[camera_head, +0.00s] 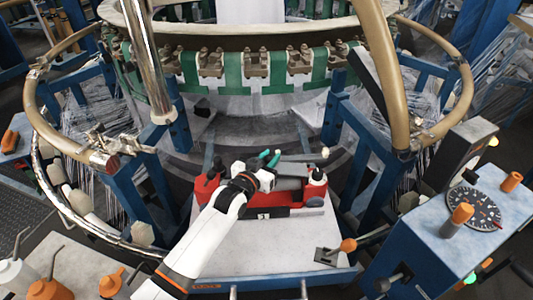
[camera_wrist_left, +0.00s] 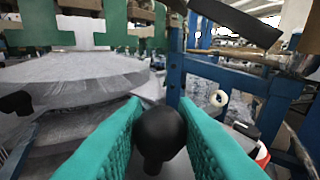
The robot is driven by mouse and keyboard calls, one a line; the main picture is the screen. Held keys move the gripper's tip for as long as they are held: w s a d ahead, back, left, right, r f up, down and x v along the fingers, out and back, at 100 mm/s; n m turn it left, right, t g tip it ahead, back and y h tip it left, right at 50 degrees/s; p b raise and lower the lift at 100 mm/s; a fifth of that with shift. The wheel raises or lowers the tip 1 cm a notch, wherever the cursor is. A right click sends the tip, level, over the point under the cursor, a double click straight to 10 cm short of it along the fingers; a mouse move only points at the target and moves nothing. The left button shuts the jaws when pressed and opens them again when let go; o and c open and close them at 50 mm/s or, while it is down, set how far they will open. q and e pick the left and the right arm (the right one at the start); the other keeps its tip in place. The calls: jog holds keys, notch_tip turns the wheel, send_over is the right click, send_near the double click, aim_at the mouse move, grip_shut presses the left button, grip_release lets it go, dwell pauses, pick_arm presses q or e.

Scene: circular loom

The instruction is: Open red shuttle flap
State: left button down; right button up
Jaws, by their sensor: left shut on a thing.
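The red shuttle (camera_head: 205,188) lies on a pale platform at the front of the loom. My left gripper (camera_head: 269,158) reaches over the shuttle's middle, its teal fingertips near the shuttle's back side. In the left wrist view, the two teal fingers close on a round black knob (camera_wrist_left: 160,135). In the head view the arm and gripper hide part of the shuttle and I cannot make out the knob between the fingers. I cannot tell the flap's position. A grey cylinder lies inside the shuttle, right of the gripper. My right gripper is not in view.
The pale platform (camera_head: 235,258) has bare room in front of the shuttle. An orange-handled lever (camera_head: 348,245) stands at its right front. Blue loom posts flank both sides. A control panel (camera_head: 470,225) is at right; orange-topped bottles (camera_head: 50,289) are at lower left.

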aim_at(279, 169)
pick_arm(q)
jog(key=r+p, duration=0.1)
jog(key=d+r+m+p, duration=0.1)
jog(key=p, duration=0.1)
jog(key=r+m+g+y+p, duration=0.1)
jog(key=shift+d+r+p, duration=0.15)
jog(key=shift+d+p, duration=0.25)
jog(key=shift+d+r+y+p, duration=0.2)
jog(key=shift+d+y+p, duration=0.15)
jog(key=shift+y+p, duration=0.1)
jog(key=shift+w+d+r, duration=0.1)
jog(key=shift+d+r, duration=0.25)
jog(key=shift+d, duration=0.05)
jog(key=c, duration=1.2)
grip_release()
jog(key=shift+d, duration=0.1)
jog(key=shift+o, duration=0.2)
jog(key=shift+f, duration=0.1)
jog(key=shift+s+a, duration=0.3)
jog(key=v, duration=1.1)
